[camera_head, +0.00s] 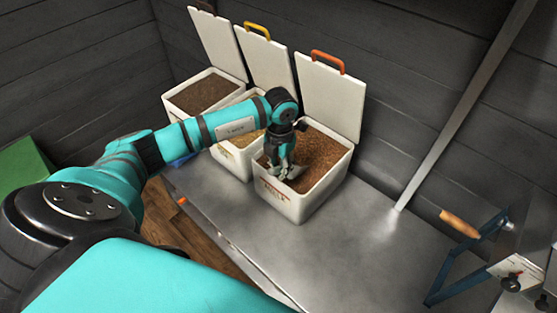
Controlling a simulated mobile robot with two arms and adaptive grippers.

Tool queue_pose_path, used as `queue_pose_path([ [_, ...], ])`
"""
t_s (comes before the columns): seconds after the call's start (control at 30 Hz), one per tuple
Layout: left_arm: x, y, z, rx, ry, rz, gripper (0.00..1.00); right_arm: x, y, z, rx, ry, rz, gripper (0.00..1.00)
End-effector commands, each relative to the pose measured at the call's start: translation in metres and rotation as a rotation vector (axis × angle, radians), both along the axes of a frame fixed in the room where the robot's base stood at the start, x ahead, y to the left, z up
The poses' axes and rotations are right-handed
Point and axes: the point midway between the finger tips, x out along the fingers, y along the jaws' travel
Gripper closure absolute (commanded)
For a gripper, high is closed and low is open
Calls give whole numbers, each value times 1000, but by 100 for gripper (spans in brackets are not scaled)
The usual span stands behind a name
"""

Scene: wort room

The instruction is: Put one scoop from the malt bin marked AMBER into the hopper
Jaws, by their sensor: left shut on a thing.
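The right-hand malt bin (324,188) is a white open box of brown grain, with an orange marking on its front that seems to read AMBER. Its white lid (330,92) with an orange handle stands raised behind it. My left gripper (280,160) is over the left front part of this bin. It is shut on a pale metal scoop (294,172), which is low at the grain near the front wall. The gripper hides part of the scoop, so its contents cannot be told. My right gripper is not in view. No hopper can be made out for sure.
Two more open bins stand to the left: a middle one (236,160) with a yellow-handled lid and a far one (210,74). A metal device with a blue frame (462,257) and wooden handle (459,223) stands at right. The steel table (350,255) between is clear.

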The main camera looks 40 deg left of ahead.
Motion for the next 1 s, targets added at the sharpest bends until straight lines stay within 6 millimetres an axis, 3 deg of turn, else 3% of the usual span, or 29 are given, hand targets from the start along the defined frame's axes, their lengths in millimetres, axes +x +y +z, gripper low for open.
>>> queue_pose_path([
  [0.53,49,-2,-19,-2,-95,0,100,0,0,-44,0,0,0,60],
  [0.73,34,0,-31,-2,-246,-3,100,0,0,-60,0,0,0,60],
  [1.0,16,0,-6,-6,-372,-3,100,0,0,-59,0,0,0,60],
])
